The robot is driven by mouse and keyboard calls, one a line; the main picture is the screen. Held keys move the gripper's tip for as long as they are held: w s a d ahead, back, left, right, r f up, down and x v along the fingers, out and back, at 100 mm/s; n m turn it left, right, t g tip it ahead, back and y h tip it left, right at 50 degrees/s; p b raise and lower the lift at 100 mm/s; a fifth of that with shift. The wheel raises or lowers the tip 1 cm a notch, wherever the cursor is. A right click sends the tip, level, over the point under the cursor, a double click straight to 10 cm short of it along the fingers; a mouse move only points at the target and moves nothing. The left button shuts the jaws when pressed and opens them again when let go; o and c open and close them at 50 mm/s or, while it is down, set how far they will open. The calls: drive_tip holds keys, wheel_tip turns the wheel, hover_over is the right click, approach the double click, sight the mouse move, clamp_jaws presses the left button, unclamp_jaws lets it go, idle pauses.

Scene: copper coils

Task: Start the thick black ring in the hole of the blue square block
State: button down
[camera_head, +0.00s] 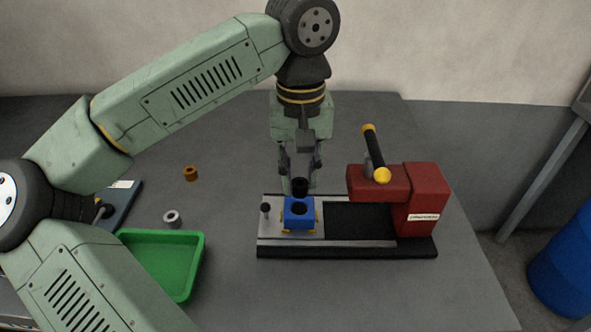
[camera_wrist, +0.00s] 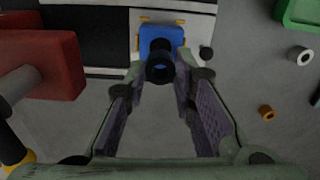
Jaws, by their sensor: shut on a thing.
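The blue square block (camera_head: 299,222) stands on a light plate on the left of the press base. Its round hole is open on top and looks empty in the head view. The block also shows in the wrist view (camera_wrist: 161,34), with its hole partly hidden by the ring. The thick black ring (camera_head: 300,187) is held between the fingertips of my gripper (camera_head: 300,172), above and slightly behind the block. In the wrist view the ring (camera_wrist: 160,68) sits between the tips of my gripper (camera_wrist: 161,72), apart from the block.
A red press (camera_head: 413,192) with a black, yellow-ended handle stands close on the right. A green tray (camera_head: 166,262) lies at the left. A copper ring (camera_head: 190,173) and a grey ring (camera_head: 172,218) lie on the table. A small dark knob (camera_head: 265,208) stands left of the block.

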drive_tip(key=shift+f+b, duration=0.7)
drive_tip(key=shift+f, duration=0.6)
drive_tip(key=shift+f+b, duration=1)
drive_tip(key=shift+b, duration=0.2)
idle(1.2)
drive_tip(key=c, duration=1.3)
unclamp_jaws()
drive_tip(key=shift+o, duration=0.5)
drive_tip(key=o, duration=0.4)
drive_tip(key=shift+r, duration=0.1)
